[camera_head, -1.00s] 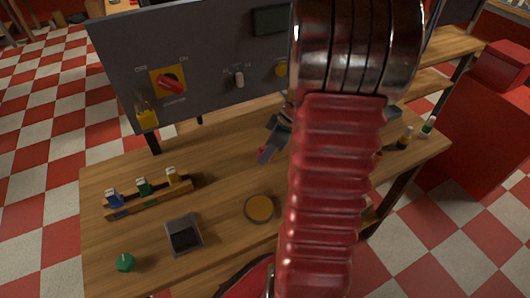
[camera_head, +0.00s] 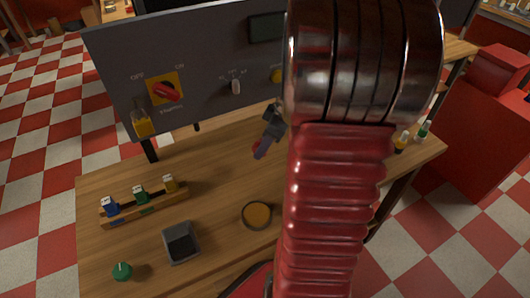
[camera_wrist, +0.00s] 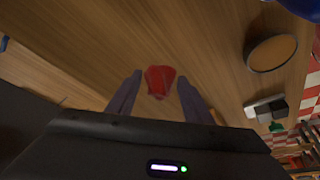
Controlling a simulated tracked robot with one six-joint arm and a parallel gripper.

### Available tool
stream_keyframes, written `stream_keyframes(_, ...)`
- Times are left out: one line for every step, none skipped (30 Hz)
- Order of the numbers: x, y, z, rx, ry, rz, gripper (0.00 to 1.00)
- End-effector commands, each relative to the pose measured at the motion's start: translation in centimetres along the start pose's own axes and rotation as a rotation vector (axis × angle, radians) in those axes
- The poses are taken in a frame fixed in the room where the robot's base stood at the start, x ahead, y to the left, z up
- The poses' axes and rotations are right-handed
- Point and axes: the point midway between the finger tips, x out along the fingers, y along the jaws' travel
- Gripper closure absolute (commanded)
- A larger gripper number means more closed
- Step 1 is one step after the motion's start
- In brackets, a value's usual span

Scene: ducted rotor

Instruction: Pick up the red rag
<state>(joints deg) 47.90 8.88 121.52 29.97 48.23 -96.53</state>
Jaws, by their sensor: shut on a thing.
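The red rag (camera_wrist: 160,80) is a small crumpled red piece in the wrist view, between the tips of my two dark fingers. My gripper (camera_wrist: 158,92) is shut on it. In the head view my gripper (camera_head: 262,150) is over the middle of the bench, partly behind my own red arm. A small bit of the red rag (camera_head: 256,146) shows beside the fingers there. Its height above the wood cannot be told well.
A grey panel with a red switch (camera_head: 166,92) and a yellow padlock (camera_head: 141,122) stands behind the bench. On the bench (camera_head: 215,175) are a rack of bottles (camera_head: 145,203), a grey tray (camera_head: 181,243), a round amber dish (camera_head: 257,215) and a green knob (camera_head: 122,271).

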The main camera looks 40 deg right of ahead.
Motion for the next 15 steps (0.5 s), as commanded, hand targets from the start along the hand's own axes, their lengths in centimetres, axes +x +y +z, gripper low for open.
stream_keyframes(-1.0,0.1,-0.4,-0.003,0.002,0.005,0.79)
stream_keyframes(-1.4,0.1,-0.6,-0.003,0.001,0.005,0.79)
stream_keyframes(-2.0,0.1,-0.8,-0.002,0.000,0.004,0.79)
stream_keyframes(-2.4,0.1,-1.0,-0.002,0.000,0.003,0.79)
stream_keyframes(-2.7,0.1,-1.1,-0.002,0.001,0.003,0.79)
stream_keyframes(-3.1,0.1,-1.3,-0.002,0.001,0.003,0.79)
stream_keyframes(-3.4,0.1,-1.4,-0.001,0.001,0.003,0.79)
stream_keyframes(-3.6,0.1,-1.5,-0.001,0.001,0.002,0.79)
stream_keyframes(-3.8,0.1,-1.6,0.000,0.000,0.002,0.79)
stream_keyframes(-3.9,0.0,-1.6,0.000,0.000,0.001,0.79)
stream_keyframes(-3.9,0.0,-1.6,0.000,0.000,0.001,0.79)
stream_keyframes(-4.0,0.0,-1.6,0.000,0.000,0.001,0.79)
stream_keyframes(-4.0,0.0,-1.6,0.000,0.000,0.000,0.79)
stream_keyframes(-4.0,0.0,-1.6,0.000,0.000,0.000,0.79)
stream_keyframes(-4.0,0.0,-1.6,0.000,0.000,0.000,0.79)
